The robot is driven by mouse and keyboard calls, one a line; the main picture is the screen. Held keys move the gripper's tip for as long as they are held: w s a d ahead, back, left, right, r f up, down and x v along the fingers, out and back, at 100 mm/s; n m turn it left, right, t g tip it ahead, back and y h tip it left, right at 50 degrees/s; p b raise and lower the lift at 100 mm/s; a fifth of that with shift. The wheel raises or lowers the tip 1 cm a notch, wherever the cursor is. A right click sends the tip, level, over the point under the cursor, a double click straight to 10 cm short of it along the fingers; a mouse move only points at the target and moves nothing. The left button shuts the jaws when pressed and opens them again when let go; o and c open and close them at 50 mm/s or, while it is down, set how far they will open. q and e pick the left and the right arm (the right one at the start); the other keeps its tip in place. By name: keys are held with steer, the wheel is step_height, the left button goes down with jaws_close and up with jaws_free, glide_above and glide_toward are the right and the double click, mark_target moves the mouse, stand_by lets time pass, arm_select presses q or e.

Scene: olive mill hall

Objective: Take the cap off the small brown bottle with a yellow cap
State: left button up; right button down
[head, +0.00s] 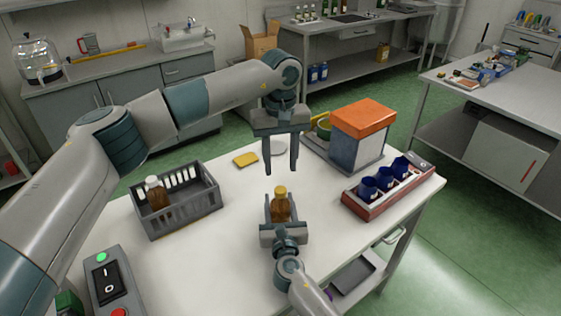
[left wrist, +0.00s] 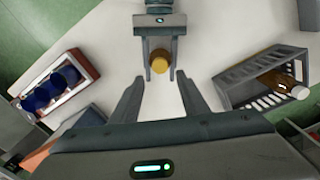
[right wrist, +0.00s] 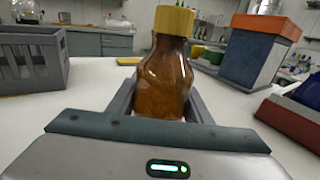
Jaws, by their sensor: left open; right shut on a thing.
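The small brown bottle (head: 281,208) stands upright near the middle of the white table, its yellow cap (head: 281,190) on top. My right gripper (head: 281,222) is shut on the bottle's body from the near side; the right wrist view shows the brown glass (right wrist: 162,80) between its fingers and the yellow cap (right wrist: 174,20) clear above them. My left gripper (head: 281,170) is open and empty, fingers pointing down, above and slightly behind the bottle. In the left wrist view the yellow cap (left wrist: 159,63) lies beyond the open fingertips (left wrist: 163,85), apart from them.
A grey crate (head: 182,220) at left holds a brown bottle with a white cap (head: 154,190). At right stand a red rack (head: 400,192) with blue cups and an orange-topped box (head: 360,135). A yellow sponge-like block (head: 245,159) lies behind. A switch box (head: 107,280) is front left.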

mark_target(281, 189)
arm_select(q)
steer(key=shift+f, duration=0.15)
steer(key=shift+f, duration=3.85)
jaws_close()
